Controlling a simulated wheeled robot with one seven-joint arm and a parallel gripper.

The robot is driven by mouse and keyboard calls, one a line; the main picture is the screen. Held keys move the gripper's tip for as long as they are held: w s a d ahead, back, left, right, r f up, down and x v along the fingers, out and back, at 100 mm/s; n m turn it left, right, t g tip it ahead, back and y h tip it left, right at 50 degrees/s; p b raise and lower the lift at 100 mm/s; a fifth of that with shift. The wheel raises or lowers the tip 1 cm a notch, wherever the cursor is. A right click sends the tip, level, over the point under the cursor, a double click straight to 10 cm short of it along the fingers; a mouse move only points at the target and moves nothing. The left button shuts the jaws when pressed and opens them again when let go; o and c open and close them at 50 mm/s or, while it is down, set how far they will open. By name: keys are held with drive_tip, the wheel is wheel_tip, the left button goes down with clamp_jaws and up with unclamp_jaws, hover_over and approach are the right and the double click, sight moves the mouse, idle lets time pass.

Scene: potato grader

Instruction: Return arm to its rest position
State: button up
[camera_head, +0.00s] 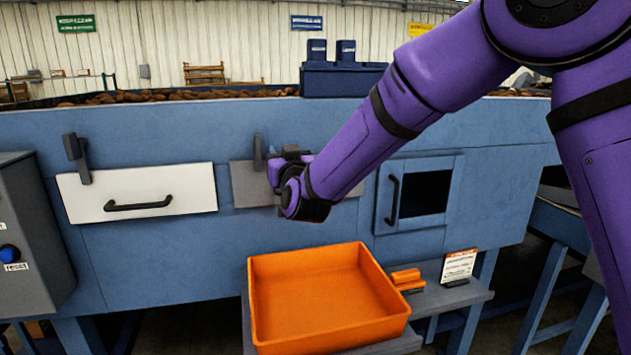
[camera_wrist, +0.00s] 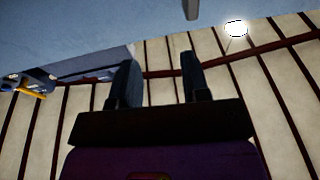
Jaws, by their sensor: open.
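My purple arm reaches from the upper right to the front of the blue grader (camera_head: 120,260). The wrist is in front of a grey panel (camera_head: 250,184) and hides part of it. In the head view the fingers are mostly hidden behind the wrist. In the wrist view my gripper (camera_wrist: 160,85) has its two dark fingers apart with nothing between them. Beyond them that view shows the striped wall and a blue surface.
A white panel with a black handle (camera_head: 140,206) is to the left. A small framed window (camera_head: 418,194) is to the right. An empty orange tray (camera_head: 325,340) and an orange object (camera_head: 406,278) rest on a shelf below. A grey control box (camera_head: 30,240) stands far left.

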drive_tip(key=s+d+r+g+h, duration=0.1)
drive_tip(key=s+d+r+g, duration=0.1)
drive_tip(key=s+d, duration=0.35)
drive_tip(key=s+d+r+g+h, duration=0.1)
drive_tip(key=s+d+r+g, duration=0.1)
drive_tip(key=d, duration=0.7)
drive_tip(key=s+d+r+g+h, duration=0.1)
drive_tip(key=s+d+r+g, duration=0.2)
drive_tip(key=d, duration=0.5)
drive_tip(key=s+d+f+m+g+h, duration=0.1)
drive_tip(key=s+d+f+g, duration=0.1)
drive_tip(key=s+d, duration=0.4)
drive_tip(key=s+d+f+m+g+h, duration=0.2)
drive_tip(key=s+d, duration=0.3)
drive_tip(key=s, duration=0.8)
drive_tip(key=s+d+f+m+g+h, duration=0.1)
drive_tip(key=s+d+f+g, duration=0.2)
drive_tip(key=s+d, duration=0.3)
drive_tip(key=s, duration=0.3)
drive_tip(key=shift+s+d+f, duration=0.3)
drive_tip(key=shift+a, duration=0.1)
